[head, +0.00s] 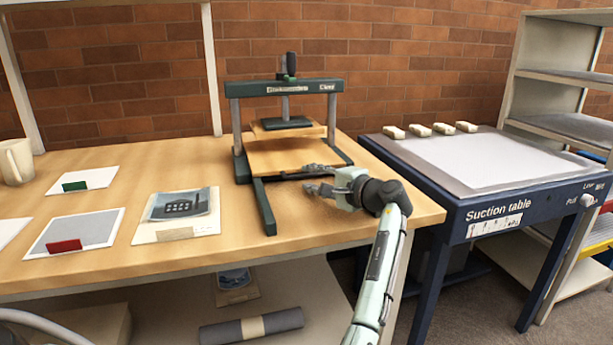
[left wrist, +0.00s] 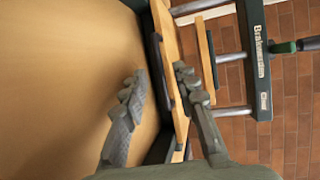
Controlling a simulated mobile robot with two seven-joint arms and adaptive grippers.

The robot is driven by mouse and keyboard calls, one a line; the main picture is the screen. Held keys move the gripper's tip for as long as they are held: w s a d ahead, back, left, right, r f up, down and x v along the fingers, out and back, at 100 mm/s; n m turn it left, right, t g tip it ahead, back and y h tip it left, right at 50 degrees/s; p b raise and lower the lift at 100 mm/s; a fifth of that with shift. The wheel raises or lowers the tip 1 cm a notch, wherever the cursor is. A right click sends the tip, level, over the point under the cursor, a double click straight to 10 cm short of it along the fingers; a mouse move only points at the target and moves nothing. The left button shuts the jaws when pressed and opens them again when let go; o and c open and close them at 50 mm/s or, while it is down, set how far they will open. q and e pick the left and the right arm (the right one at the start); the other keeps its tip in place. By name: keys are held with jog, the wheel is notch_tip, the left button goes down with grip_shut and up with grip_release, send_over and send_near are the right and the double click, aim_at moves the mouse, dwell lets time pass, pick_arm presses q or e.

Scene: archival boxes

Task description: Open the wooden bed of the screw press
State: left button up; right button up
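The screw press (head: 284,88) stands at the back right of the wooden table, with a dark green frame and a black handle on top. Its wooden bed (head: 272,158) is a pale flat board low in the frame; a smaller wooden board (head: 268,131) lies above it under the dark platen. My left gripper (head: 316,181) is open at the bed's front right edge, fingers pointing left. In the left wrist view the edge of the bed (left wrist: 167,25) shows between and beyond the spread fingers (left wrist: 158,72); I cannot tell whether they touch it. My right gripper is not in view.
The suction table (head: 480,160) stands to the right, with several small pale blocks at its back edge. Left on the wooden table are a picture card (head: 180,206), cards with green and red tabs, and a mug (head: 16,160). A brick wall is behind.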

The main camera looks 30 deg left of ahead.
pick_arm(q)
jog(key=shift+x, duration=1.15)
jog(key=shift+c, duration=0.2)
grip_shut()
